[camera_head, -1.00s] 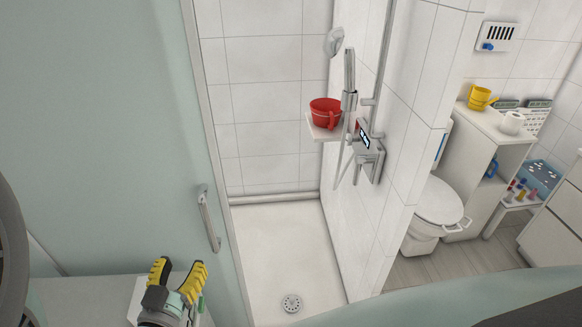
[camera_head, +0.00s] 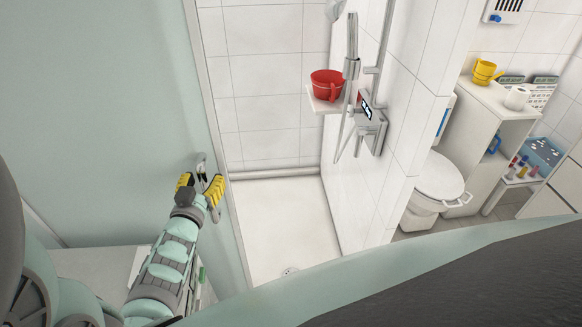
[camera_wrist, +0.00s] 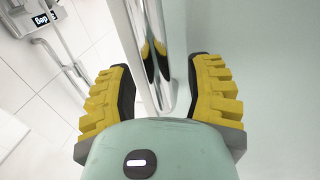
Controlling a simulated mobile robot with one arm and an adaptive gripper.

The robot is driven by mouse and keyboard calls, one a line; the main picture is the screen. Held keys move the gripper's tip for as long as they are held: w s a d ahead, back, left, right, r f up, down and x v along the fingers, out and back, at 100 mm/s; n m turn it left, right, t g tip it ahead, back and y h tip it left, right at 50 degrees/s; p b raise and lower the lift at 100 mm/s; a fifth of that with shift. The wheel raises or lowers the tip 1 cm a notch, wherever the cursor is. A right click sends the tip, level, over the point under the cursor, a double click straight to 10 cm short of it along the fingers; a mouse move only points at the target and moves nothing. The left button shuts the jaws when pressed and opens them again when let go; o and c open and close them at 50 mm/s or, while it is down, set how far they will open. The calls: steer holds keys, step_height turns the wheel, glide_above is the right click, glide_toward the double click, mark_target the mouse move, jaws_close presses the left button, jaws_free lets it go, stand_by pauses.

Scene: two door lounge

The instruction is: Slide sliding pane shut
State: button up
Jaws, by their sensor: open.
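The sliding pane (camera_head: 120,95) is a pale green frosted panel on the left of the head view, with a light frame along its right edge. The shower opening to the right of it stands open. A vertical metal handle (camera_head: 201,168) is on the pane near that edge. It also shows in the wrist view as a shiny bar (camera_wrist: 158,50). My gripper (camera_head: 200,186) has yellow ridged fingers and is at the handle. In the wrist view my gripper (camera_wrist: 160,92) is open, with one finger on each side of the handle and gaps between. Its lower part hides some of the handle.
A shower with a red bucket (camera_head: 327,84) on a shelf and a wall mixer (camera_head: 370,125) lies beyond the opening. A tiled wall (camera_head: 372,190) bounds it at right. A toilet (camera_head: 438,180) and white cabinet (camera_head: 508,120) stand farther right.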

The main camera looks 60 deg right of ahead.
steer(key=shift+d, duration=0.2)
jaws_close()
stand_by(0.5)
